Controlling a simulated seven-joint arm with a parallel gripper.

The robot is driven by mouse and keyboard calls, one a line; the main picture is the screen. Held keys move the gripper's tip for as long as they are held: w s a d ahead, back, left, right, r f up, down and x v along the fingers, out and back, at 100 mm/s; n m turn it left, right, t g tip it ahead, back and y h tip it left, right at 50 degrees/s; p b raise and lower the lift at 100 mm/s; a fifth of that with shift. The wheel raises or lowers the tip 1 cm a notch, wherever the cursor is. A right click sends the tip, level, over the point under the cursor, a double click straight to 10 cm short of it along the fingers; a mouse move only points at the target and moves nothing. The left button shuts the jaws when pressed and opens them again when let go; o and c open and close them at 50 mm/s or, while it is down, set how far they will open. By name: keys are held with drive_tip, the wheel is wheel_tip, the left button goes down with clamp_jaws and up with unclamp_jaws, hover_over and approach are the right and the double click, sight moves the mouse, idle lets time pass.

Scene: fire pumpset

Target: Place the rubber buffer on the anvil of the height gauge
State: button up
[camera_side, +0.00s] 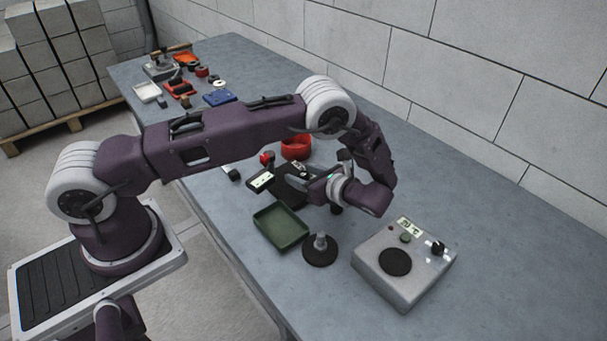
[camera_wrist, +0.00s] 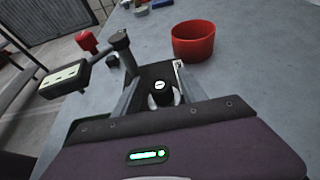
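The height gauge stands under my gripper. Its dark base (camera_wrist: 150,72), upright column (camera_wrist: 121,46) and display (camera_wrist: 64,78) show in the wrist view, and the display also shows in the side view (camera_side: 260,181). A small black rubber buffer (camera_wrist: 158,97) with a pale mark on top is between my fingers. It appears to sit upright on the pale round anvil (camera_wrist: 178,96), mostly hidden beneath it. My gripper (camera_wrist: 156,73) is open, pointing down over the gauge base, with a gap visible on each side of the buffer. In the side view the wrist hides the buffer.
A red bowl (camera_wrist: 193,41) stands close behind the gauge. A green tray (camera_side: 281,227), a round black stand with a metal post (camera_side: 320,250) and a grey instrument (camera_side: 404,270) are nearer the front. Several small parts and trays lie at the far table end.

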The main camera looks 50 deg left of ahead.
drive_tip(key=shift+r, duration=0.1)
drive_tip(key=v, duration=1.2)
wheel_tip(320, 180, up, 10)
drive_tip(key=s+a+n+g+h, duration=0.1)
drive_tip(key=a+n+h, duration=0.1)
drive_tip(key=n+h, duration=0.15)
drive_tip(key=s+a+r+n+t+h, duration=0.2)
drive_tip(key=s+r+n+h, duration=0.55)
drive_tip(key=s+r, duration=0.7)
drive_tip(key=s+d+r+n+t+h, duration=0.1)
drive_tip(key=s+d+n+t+h, duration=0.1)
drive_tip(key=s+n+t, duration=0.2)
drive_tip(key=s+n, duration=0.3)
drive_tip(key=s, duration=0.3)
drive_tip(key=shift+s+d+t+h, duration=0.3)
drive_tip(key=shift+s, duration=0.1)
